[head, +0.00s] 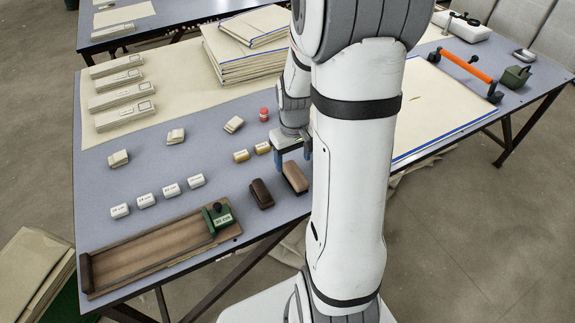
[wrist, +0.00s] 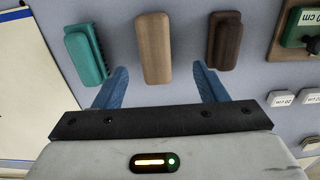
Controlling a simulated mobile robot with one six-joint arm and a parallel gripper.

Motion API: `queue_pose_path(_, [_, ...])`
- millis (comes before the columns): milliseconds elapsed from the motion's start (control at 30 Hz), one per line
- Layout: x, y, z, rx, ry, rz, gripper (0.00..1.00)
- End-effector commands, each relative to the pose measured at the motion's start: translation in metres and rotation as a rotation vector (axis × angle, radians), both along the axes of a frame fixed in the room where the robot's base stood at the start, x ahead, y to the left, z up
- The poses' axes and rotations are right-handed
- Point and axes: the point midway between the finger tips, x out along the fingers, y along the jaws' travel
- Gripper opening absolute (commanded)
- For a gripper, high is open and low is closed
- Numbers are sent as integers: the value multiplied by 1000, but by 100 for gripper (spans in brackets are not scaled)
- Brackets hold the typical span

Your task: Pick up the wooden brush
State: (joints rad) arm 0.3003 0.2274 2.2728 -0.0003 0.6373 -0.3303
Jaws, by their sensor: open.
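A light wooden block (wrist: 153,48), probably the wooden brush, lies on the grey-blue table; no bristles show on it. In the head view this block (head: 296,178) is near the table's front edge, beside my arm. My gripper (wrist: 160,70) is open, with its blue fingers spread on either side of the block's near end and apart from it. In the head view my gripper (head: 293,158) points down just behind the block. Nothing is held.
A dark brown block (wrist: 226,40) and a teal brush (wrist: 86,54) with bristles flank the wooden block. The dark block (head: 261,194) is left of it in the head view. A wooden tray (head: 150,255) with a green block lies front left. My arm hides part of the table.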

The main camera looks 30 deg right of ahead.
Motion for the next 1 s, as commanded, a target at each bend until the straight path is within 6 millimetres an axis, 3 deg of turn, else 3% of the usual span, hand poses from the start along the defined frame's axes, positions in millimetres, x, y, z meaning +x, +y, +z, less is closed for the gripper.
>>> queue_pose_path(600, [2, -7, -77, 2, 7, 2, 65])
queue_pose_path(933, [3, -7, -83, 1, 3, 2, 65])
queue_pose_path(1000, [3, -7, -83, 1, 3, 2, 60])
